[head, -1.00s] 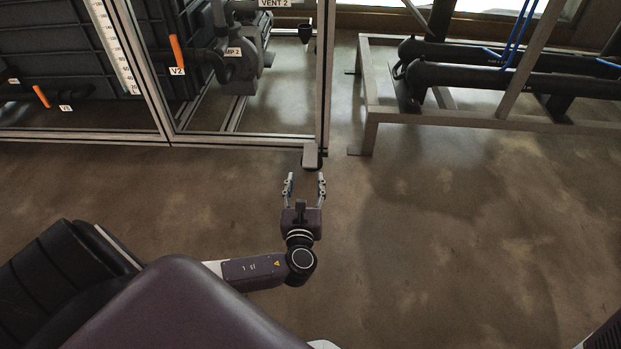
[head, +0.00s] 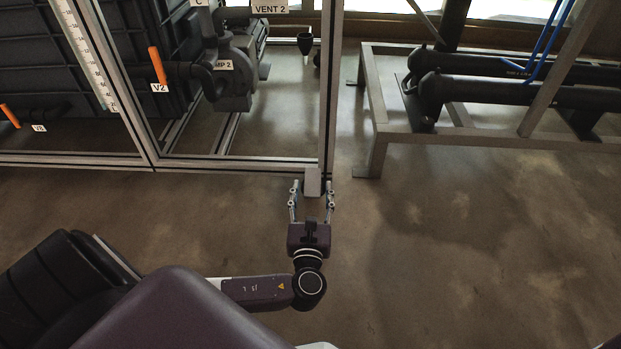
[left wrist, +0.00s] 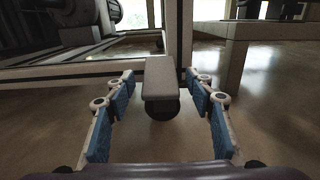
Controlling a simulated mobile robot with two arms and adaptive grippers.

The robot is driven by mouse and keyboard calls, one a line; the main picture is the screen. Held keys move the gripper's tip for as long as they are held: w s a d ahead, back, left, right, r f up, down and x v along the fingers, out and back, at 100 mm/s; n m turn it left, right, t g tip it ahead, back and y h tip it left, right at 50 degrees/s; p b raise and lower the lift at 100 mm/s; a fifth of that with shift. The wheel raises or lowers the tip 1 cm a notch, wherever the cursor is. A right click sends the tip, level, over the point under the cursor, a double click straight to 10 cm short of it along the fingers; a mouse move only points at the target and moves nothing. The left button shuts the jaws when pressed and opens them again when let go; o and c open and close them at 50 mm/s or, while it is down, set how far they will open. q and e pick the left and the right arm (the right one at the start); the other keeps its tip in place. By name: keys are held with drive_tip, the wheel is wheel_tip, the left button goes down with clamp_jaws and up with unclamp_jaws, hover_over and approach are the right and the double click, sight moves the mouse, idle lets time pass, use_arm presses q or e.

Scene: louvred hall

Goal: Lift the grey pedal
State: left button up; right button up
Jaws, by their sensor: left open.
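The grey pedal (head: 312,181) sits low at the foot of the metal frame's corner post in the head view. In the left wrist view the pedal (left wrist: 160,78) is a flat grey plate with a dark round part under its near end. My left gripper (head: 312,187) is open, its fingertips on either side of the pedal's near end in the head view. In the left wrist view the blue-padded fingers (left wrist: 160,90) stand left and right of the pedal, with gaps on both sides. My right gripper is not in view.
The metal frame (head: 240,164) with a pump (head: 232,70) and an orange-handled valve (head: 157,67) stands behind the pedal. A low rack (head: 376,130) with dark cylinders is at the right. The floor (head: 450,250) at right front is clear.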

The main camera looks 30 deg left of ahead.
use_arm(q)
drive_tip(key=shift+w+a, duration=0.1)
drive_tip(key=shift+w, duration=0.1)
drive_tip(key=shift+c, duration=0.2)
clamp_jaws()
